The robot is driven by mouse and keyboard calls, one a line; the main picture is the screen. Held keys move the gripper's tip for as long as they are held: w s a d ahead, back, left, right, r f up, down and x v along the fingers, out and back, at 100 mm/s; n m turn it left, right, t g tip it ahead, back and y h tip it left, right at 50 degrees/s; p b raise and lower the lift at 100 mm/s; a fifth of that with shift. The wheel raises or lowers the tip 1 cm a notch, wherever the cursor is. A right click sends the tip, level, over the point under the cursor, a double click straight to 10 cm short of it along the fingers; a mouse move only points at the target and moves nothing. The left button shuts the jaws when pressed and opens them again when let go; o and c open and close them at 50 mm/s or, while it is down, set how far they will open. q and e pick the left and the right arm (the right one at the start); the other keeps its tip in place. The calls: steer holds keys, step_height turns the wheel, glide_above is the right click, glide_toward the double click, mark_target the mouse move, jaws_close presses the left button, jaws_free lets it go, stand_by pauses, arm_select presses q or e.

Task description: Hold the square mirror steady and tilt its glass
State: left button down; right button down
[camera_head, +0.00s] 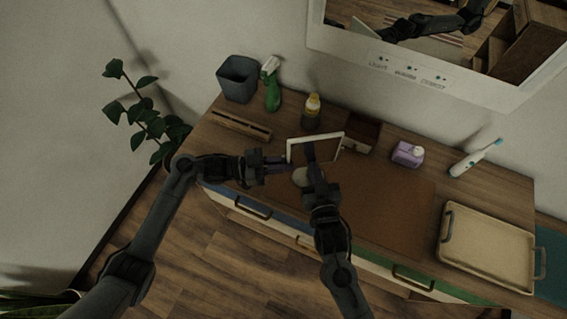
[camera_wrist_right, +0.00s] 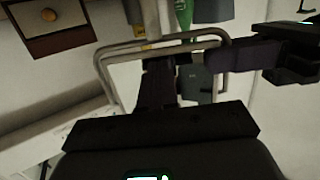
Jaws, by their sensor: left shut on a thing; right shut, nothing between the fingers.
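The square mirror (camera_head: 330,148) stands on the counter, with a pale frame, dark glass and a pale round base (camera_head: 301,177). In the right wrist view its frame (camera_wrist_right: 112,62) is a rounded metal outline. My left gripper (camera_head: 284,165) is shut on the mirror's left side; in the right wrist view it comes in from the right (camera_wrist_right: 215,58). My right gripper (camera_head: 314,170) is shut and empty, in front of the glass. Its fingers (camera_wrist_right: 158,78) overlap the glass in the wrist view; whether they touch it I cannot tell. My right arm hides part of the mirror's lower area.
Behind the mirror stand a yellow-capped bottle (camera_head: 311,110), a green spray bottle (camera_head: 271,88) and a grey bin (camera_head: 238,79). A small brown box (camera_head: 362,132) is close behind right. A purple dispenser (camera_head: 407,154), toothbrush (camera_head: 474,159) and beige tray (camera_head: 487,246) lie right.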

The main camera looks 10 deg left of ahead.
mark_target(309, 156)
arm_select(q)
steer(key=shift+s+d, duration=0.3)
arm_select(e)
steer(key=shift+x, duration=0.9)
steer(key=shift+w+a+r, duration=0.1)
steer(key=shift+w+a, duration=0.05)
steer(key=shift+w, duration=0.3)
steer(key=shift+w+a+r, duration=0.1)
steer(key=shift+w+a, duration=0.05)
steer(key=shift+w, duration=0.3)
arm_select(q)
steer(key=shift+w+d+r, duration=0.1)
arm_select(e)
steer(key=shift+w+a+f, duration=0.35)
steer(key=shift+w+a, duration=0.1)
steer(key=shift+w, duration=0.6)
steer(key=shift+w+r, duration=0.1)
steer(key=shift+r, duration=0.05)
arm_select(q)
steer(key=shift+a, duration=0.2)
steer(key=shift+a+f, duration=0.1)
steer(key=shift+f, duration=0.1)
arm_select(e)
steer(key=shift+f+v, duration=0.15)
steer(key=shift+v, duration=1.35)
steer(key=shift+f+v, duration=0.15)
steer(key=shift+v, duration=1.3)
